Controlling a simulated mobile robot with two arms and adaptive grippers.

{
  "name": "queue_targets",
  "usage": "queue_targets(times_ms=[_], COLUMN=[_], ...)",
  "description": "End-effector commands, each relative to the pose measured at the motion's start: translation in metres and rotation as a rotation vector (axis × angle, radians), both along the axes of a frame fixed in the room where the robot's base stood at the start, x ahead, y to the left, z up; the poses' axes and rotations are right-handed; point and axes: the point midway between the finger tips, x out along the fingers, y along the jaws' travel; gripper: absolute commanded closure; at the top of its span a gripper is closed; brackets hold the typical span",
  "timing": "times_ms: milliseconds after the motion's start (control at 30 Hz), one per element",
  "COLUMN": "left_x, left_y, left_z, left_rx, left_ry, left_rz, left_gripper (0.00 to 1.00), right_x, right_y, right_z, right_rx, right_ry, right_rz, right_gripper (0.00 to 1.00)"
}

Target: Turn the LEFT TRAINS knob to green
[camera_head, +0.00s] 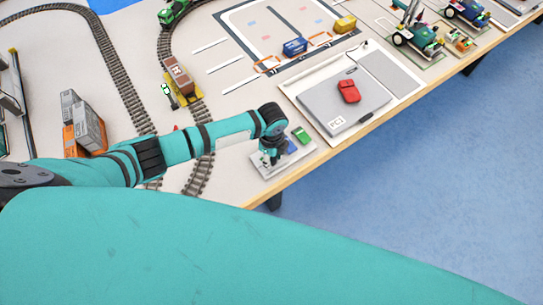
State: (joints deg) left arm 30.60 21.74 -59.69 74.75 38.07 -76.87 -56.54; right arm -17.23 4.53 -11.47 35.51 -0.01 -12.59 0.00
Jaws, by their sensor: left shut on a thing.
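A small light grey control panel (312,148) lies near the table's front edge. My left gripper (272,158) points down over its left part, shut on the knob there. The gripper covers the knob, so its label and the way it points cannot be read. A green piece (301,135) and a blue piece (291,147) show on the panel just right of the gripper. My right gripper is not in view.
Train tracks (120,80) run behind my left arm, with a brown wagon (179,77). Grey and orange boxes (84,122) stand at left. Blue floor lies beyond the table edge.

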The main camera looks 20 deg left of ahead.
Motion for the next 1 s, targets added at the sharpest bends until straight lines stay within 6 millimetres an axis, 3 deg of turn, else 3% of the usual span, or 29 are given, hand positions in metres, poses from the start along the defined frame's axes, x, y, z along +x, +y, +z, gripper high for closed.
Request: queue_targets(times_ms=[67,100,233,633,1000], left_x=[0.002,0.002,0.001,0.001,0.002], left_y=[0.000,0.000,0.000,0.000,0.000], left_z=[0.001,0.001,0.001,0.010,0.084], left_rx=[-0.002,-0.002,-0.002,-0.002,-0.002], left_ry=[-0.005,-0.005,-0.004,-0.003,-0.006], left_rz=[0.001,0.001,0.001,0.001,-0.001], left_gripper=[1.00,0.63,0.46,0.46,0.46], right_x=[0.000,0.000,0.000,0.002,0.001], right_y=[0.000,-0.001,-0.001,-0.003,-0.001], right_z=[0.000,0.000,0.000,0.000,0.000], right_rx=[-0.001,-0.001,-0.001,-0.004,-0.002], right_ry=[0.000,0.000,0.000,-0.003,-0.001], right_rz=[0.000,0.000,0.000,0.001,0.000], right_gripper=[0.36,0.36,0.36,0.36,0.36])
